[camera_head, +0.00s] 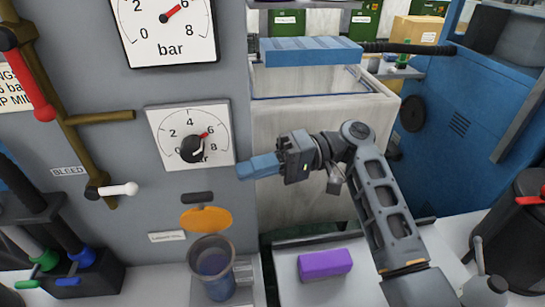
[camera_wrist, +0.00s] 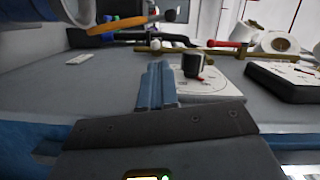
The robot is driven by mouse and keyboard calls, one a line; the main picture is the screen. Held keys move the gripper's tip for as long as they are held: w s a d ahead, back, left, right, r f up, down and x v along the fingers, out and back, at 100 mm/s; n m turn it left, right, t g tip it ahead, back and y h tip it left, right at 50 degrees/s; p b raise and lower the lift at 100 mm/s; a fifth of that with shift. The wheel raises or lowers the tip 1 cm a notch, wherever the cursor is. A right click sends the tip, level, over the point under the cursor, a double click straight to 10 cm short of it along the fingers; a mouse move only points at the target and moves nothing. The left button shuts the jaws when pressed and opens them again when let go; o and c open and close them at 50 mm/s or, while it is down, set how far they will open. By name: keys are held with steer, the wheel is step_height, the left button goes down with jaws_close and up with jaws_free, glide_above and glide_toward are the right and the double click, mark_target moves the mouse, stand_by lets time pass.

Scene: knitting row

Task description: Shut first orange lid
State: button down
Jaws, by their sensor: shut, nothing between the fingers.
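In the wrist view the orange lid (camera_wrist: 117,25) shows nearly edge-on at the upper left, standing out from the panel. My gripper (camera_head: 241,172), with blue fingers, is shut and empty, in front of the panel beside the lower gauge, up and right of the lid. In the wrist view its closed fingertips (camera_wrist: 157,66) point along the panel. They look apart from the lid.
The lower gauge (camera_head: 170,122) carries a black knob (camera_head: 192,150). A brown pipe with a white-handled valve (camera_head: 118,190) runs at left. A purple block (camera_head: 325,265) lies on the tray at lower right. A blue-topped bin (camera_head: 310,51) stands behind my arm.

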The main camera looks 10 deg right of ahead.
mark_target(224, 210)
steer(key=shift+s+a+f+p, duration=0.15)
steer(key=shift+s+a+p, duration=0.15)
steer(key=shift+s+a, duration=0.5)
steer(key=shift+s+a+f+p, duration=0.1)
steer(key=shift+s+a+p, duration=0.3)
steer(key=shift+a, duration=0.65)
steer(key=shift+s+a+f+p, duration=0.15)
steer(key=shift+s+a+p, duration=0.1)
steer(key=shift+s+a, duration=0.6)
steer(key=shift+w+a, duration=0.15)
steer(key=shift+f, duration=0.1)
steer(key=shift+s+n+b, duration=0.4)
steer(key=shift+b, duration=0.15)
